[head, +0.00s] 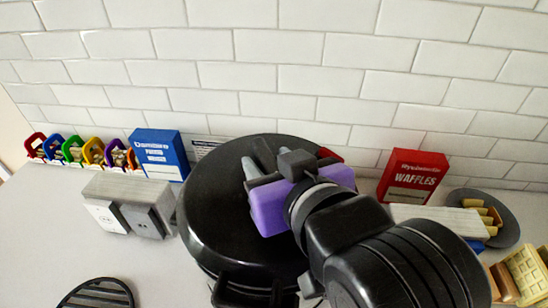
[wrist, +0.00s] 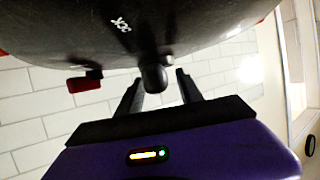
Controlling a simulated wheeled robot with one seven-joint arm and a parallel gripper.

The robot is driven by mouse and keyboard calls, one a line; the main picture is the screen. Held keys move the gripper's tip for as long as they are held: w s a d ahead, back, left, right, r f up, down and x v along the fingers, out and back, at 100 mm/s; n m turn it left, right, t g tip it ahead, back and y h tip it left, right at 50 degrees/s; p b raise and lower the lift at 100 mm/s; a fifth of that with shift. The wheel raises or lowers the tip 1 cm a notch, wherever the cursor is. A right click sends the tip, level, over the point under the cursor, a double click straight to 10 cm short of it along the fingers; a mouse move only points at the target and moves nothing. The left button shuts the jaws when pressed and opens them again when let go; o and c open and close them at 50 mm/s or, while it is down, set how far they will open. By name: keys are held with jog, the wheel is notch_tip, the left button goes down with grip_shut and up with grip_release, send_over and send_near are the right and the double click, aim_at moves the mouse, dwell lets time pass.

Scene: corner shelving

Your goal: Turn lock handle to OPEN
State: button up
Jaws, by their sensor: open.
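A round black appliance (head: 205,210) stands in the middle of the counter in the head view. Its dark lid fills the top of the wrist view (wrist: 60,35), with partly readable white lettering ending in "CK". A short black lock handle (wrist: 154,72) points from the lid toward the gap between my fingers. My gripper (wrist: 159,80) is open, with one finger to each side of the handle's end. I cannot tell whether either finger touches it. In the head view, my purple gripper is over the lid and hides the handle's surroundings.
A blue box (head: 158,155) and a grey-and-white block (head: 130,205) stand left. A red waffles box (head: 412,177) and a dark plate (head: 507,222) are right. A black grate (head: 97,295) lies at front left. A tiled wall is behind.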

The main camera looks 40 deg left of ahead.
grip_shut()
dwell(0.3)
jog(key=shift+w+d+n+g+y, duration=0.1)
jog(key=shift+w+n+g+y, duration=0.1)
jog(key=shift+n+g+y, duration=0.65)
jog(key=n+g, duration=0.4)
jog(key=shift+w+g, duration=0.15)
jog(key=shift+g, duration=0.2)
jog(key=n+g+h+b, duration=0.1)
jog(key=n+g, duration=0.2)
jog(key=n+g+h+b, duration=0.1)
jog(key=n+g, duration=0.2)
jog(key=shift+w+g, duration=0.1)
jog(key=shift+g, duration=0.2)
jog(key=shift+n+g, duration=0.25)
jog(key=shift+g, duration=0.05)
grip_release()
